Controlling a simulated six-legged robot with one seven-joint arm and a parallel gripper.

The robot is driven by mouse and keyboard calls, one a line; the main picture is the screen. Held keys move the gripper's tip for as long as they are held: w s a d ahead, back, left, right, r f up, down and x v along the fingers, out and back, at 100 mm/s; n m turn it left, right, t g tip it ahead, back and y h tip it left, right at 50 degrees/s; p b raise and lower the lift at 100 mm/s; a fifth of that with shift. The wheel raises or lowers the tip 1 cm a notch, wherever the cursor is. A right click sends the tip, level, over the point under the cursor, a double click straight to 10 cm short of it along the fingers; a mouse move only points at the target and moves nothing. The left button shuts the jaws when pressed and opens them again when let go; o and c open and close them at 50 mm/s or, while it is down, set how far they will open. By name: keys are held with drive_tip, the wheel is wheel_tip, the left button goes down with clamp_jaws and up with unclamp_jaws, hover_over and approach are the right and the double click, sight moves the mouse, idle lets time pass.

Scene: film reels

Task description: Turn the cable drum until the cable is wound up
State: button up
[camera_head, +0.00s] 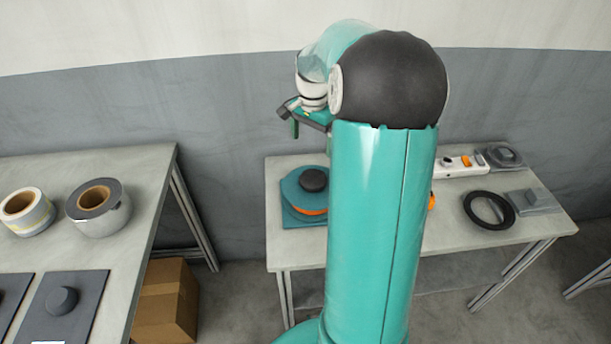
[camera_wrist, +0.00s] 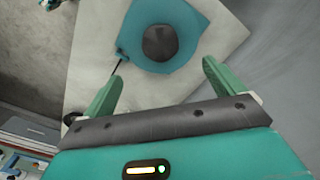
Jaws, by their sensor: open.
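The cable drum (camera_head: 305,202) stands at the left end of the far table. It has a teal base, a dark round knob (camera_head: 314,179) on top and an orange band below the knob. In the wrist view the teal drum (camera_wrist: 194,22) lies ahead of my fingers, with its dark knob (camera_wrist: 160,42) roughly between their lines. A short dark cable piece (camera_wrist: 117,66) shows at its lower left edge. My gripper (camera_wrist: 160,80) is open and empty, apart from the drum. In the head view my gripper (camera_head: 290,118) is partly hidden by my arm, above the table.
The far table (camera_head: 455,225) also bears a black ring (camera_head: 489,210), a white power strip (camera_head: 452,168) and grey plates at right. My arm hides its middle. A left table (camera_head: 128,215) holds tape rolls (camera_head: 98,208) and dark plates. A cardboard box (camera_head: 165,300) stands on the floor between.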

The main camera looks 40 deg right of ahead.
sight(312, 178)
wheel_tip(312, 178, down, 14)
drive_tip(key=shift+d+r, duration=0.1)
drive_tip(key=shift+d, duration=0.05)
idle(0.3)
drive_tip(key=shift+c, duration=0.4)
drive_tip(key=c, duration=1.3)
